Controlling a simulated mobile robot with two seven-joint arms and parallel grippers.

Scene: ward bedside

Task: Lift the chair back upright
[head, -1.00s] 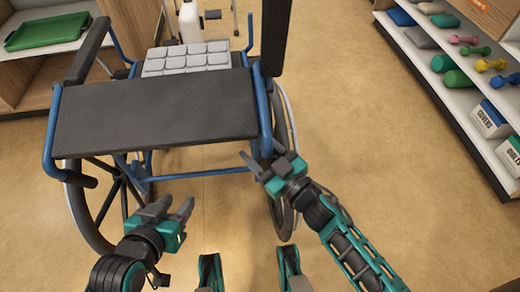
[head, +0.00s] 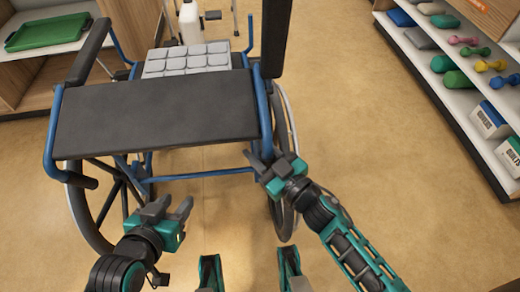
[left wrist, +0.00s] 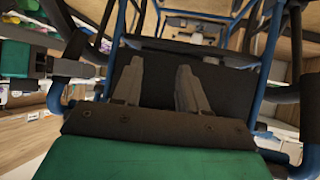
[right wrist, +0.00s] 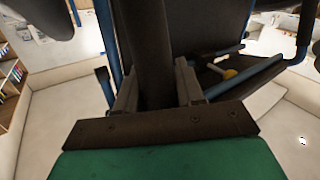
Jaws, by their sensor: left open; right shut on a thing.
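The chair is a blue-framed wheelchair seen from behind in the head view. Its wide dark back panel (head: 155,115) faces up toward me and looks tilted back; its exact angle is hard to tell. A dark push handle (head: 82,180) sticks out at its left. My right gripper (head: 264,160) is at the right end of the back and shut on the right push handle, which shows as a dark grip (right wrist: 150,50) between the fingers in the right wrist view. My left gripper (head: 172,205) is open and empty, below and apart from the back panel and left handle.
A grey padded cushion (head: 188,58) lies beyond the back. Large wheels flank the frame, the left wheel (head: 105,215) near my left gripper. A shelf (head: 450,90) with dumbbells stands at right, and a cabinet with a green tray (head: 45,32) at far left. Floor between is clear.

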